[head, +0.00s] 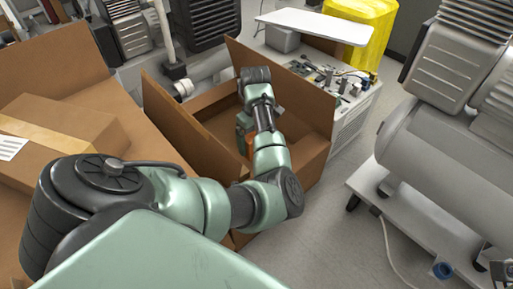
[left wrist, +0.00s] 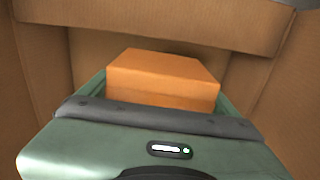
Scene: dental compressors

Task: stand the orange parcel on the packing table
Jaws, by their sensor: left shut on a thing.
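The orange parcel (left wrist: 163,78) is a box shape with a flat top, seen in the left wrist view between the fingers of my left gripper (left wrist: 160,98). The gripper is shut on it. Cardboard walls surround both. In the head view my left arm reaches down into an open cardboard box (head: 311,158). Only a little of the orange parcel (head: 241,138) shows there beside the arm; my wrist hides the rest. I cannot tell whether the parcel touches the box floor. My right gripper is out of view. I cannot identify the packing table with certainty.
A closed, taped carton (head: 62,128) lies in another open box at left. Behind the open box are a bench with small fittings (head: 335,82), a white flat top (head: 315,25) and a yellow bin (head: 368,25). A large grey compressor (head: 425,150) stands at right. Floor shows between.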

